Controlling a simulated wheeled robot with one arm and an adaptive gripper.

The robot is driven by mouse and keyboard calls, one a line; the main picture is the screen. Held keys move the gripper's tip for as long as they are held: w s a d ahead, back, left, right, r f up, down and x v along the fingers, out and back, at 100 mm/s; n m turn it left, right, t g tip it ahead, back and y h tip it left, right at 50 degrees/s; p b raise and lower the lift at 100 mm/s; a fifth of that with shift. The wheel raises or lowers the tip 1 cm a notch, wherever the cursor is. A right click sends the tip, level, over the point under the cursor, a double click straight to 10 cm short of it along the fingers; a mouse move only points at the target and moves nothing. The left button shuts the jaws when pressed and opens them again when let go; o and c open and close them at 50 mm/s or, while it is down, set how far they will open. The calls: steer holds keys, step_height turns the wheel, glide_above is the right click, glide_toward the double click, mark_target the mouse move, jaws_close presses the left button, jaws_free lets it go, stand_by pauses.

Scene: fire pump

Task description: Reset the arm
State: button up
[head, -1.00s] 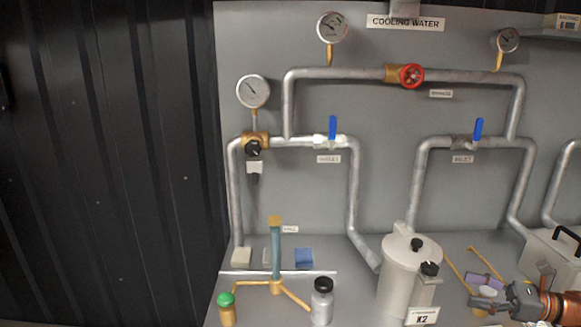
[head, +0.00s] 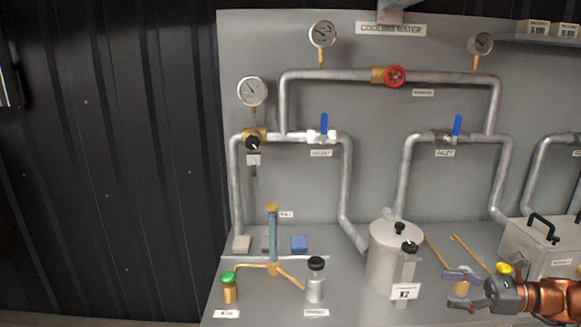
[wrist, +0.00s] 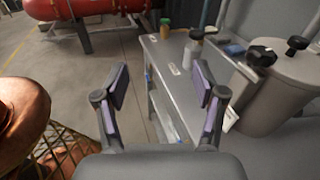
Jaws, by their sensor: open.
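My gripper (head: 470,289) is at the lower right of the head view, at the end of my copper-coloured arm, to the right of the grey lidded pot marked K2 (head: 384,262). In the wrist view my gripper (wrist: 163,90) shows two purple-padded fingers spread wide with nothing between them. The pot (wrist: 268,100) stands to the right of the fingers there, apart from them.
A yellow-capped container (head: 502,269) and a grey case (head: 533,245) are close to my arm. A green-capped jar (head: 229,290), a black-capped bottle (head: 315,284) and a blue-tubed stand (head: 273,240) are on the bench's left. Pipes with blue-handled valves and a red wheel (head: 395,76) line the panel. Open floor (wrist: 75,70) shows beyond the bench.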

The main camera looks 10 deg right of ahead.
steer(key=s+a+r+n+g+h, duration=0.15)
steer(key=s+a+n+g, duration=0.3)
steer(key=a, duration=0.75)
steer(key=s+a+n+g+h, duration=0.35)
steer(key=a+n+g, duration=0.2)
steer(key=a, duration=0.65)
steer(key=s+a+f+n+h, duration=0.1)
steer(key=s+a+n+h, duration=0.15)
steer(key=s, duration=0.25)
steer(key=s+a+f+n+h, duration=0.1)
steer(key=s+n+h, duration=0.15)
steer(key=s, duration=0.25)
steer(key=s+d+f+n+h, duration=0.1)
steer(key=s+d+n+h, duration=0.1)
steer(key=s+n+h, duration=0.1)
steer(key=s+d+f+n+t+h, duration=0.1)
steer(key=s+d+f+n+h, duration=0.1)
steer(key=s+n, duration=0.2)
steer(key=shift+s+d+h+p, duration=0.35)
steer(key=shift+s+d+h, duration=0.05)
steer(key=shift+s, duration=0.6)
